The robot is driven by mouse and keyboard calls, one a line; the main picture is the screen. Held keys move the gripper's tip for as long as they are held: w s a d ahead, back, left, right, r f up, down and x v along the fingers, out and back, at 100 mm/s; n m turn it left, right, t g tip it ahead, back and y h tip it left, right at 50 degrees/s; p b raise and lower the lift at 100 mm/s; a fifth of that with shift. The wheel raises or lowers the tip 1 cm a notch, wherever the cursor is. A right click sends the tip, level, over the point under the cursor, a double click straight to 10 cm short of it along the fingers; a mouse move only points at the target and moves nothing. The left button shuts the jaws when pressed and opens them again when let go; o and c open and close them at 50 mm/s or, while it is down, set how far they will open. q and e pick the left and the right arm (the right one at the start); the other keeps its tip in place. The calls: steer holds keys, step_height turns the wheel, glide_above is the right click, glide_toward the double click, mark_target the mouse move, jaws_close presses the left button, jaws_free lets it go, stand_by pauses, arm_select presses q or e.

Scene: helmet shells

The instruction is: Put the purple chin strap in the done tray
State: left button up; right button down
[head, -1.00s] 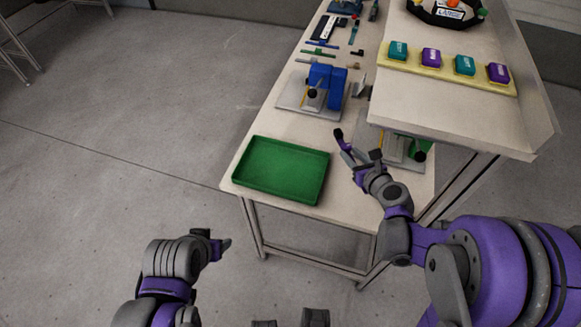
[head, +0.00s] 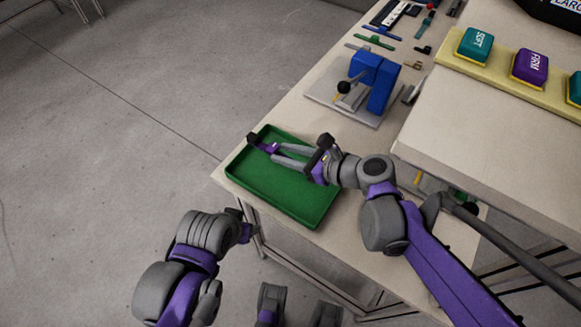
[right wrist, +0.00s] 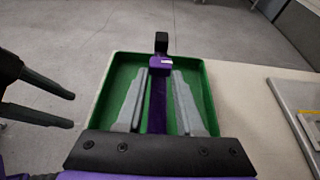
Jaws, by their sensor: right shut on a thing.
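The purple chin strap (head: 267,147) has a black end piece. It is between the fingers of my right gripper (head: 276,151), which is shut on it. In the right wrist view the strap (right wrist: 158,105) runs lengthwise between the two grey fingers, its black end pointing away. The green done tray (head: 255,186) lies at the table's near left corner, and the gripper and strap are over it. I cannot tell how high the strap is above the tray floor. My left gripper (head: 243,226) is off the table's edge; in the right wrist view its two fingers (right wrist: 73,110) are apart and empty.
A blue clamp fixture (head: 372,80) on a grey plate stands behind the tray. Several small straps and parts lie farther back. A raised shelf (head: 485,140) with teal and purple labelled blocks (head: 530,67) is at the right. The floor left of the table is clear.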

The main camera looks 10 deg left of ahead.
mark_target(287, 174)
step_height(287, 174, down, 2)
steer(key=shift+f, duration=0.15)
steer(key=shift+f+b, duration=0.65)
steer(key=shift+f, duration=1.25)
steer(key=shift+f, duration=0.15)
steer(key=c, duration=0.5)
jaws_free()
steer(key=shift+c, duration=0.2)
steer(key=shift+r, duration=0.25)
steer(key=p+v, duration=0.1)
steer(key=v, duration=1.1)
steer(key=shift+p, duration=0.35)
